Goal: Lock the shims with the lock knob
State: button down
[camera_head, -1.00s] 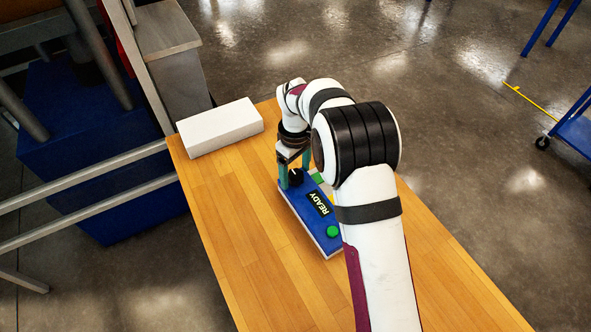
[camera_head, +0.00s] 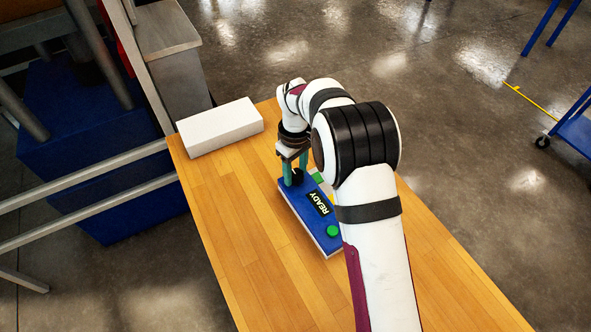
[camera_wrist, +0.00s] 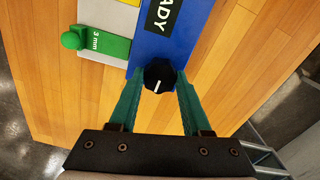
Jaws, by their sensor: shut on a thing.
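The black lock knob (camera_wrist: 158,77), with a white pointer line, sits at the end of the blue panel (camera_wrist: 148,48). In the head view the knob (camera_head: 297,177) is partly covered by my gripper (camera_head: 294,172). In the wrist view the teal fingers of my gripper (camera_wrist: 159,82) are shut on the knob from both sides. The panel's display (camera_head: 319,203) reads READY. A green shim (camera_wrist: 104,46) marked 3 mm, with a round green knob, lies beside the panel, with a yellow shim (camera_wrist: 112,12) next to it.
A white block (camera_head: 220,126) lies at the far left corner of the wooden table (camera_head: 240,235). A green button (camera_head: 333,231) is at the panel's near end. My arm covers the table's right part. The table to the panel's left is clear.

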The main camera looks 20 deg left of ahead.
jog(key=m, duration=0.4)
jog(key=shift+m, duration=0.3)
jog(key=m, duration=0.8)
jog(key=shift+m, duration=2.6)
jog(key=shift+c, duration=1.8)
grip_release()
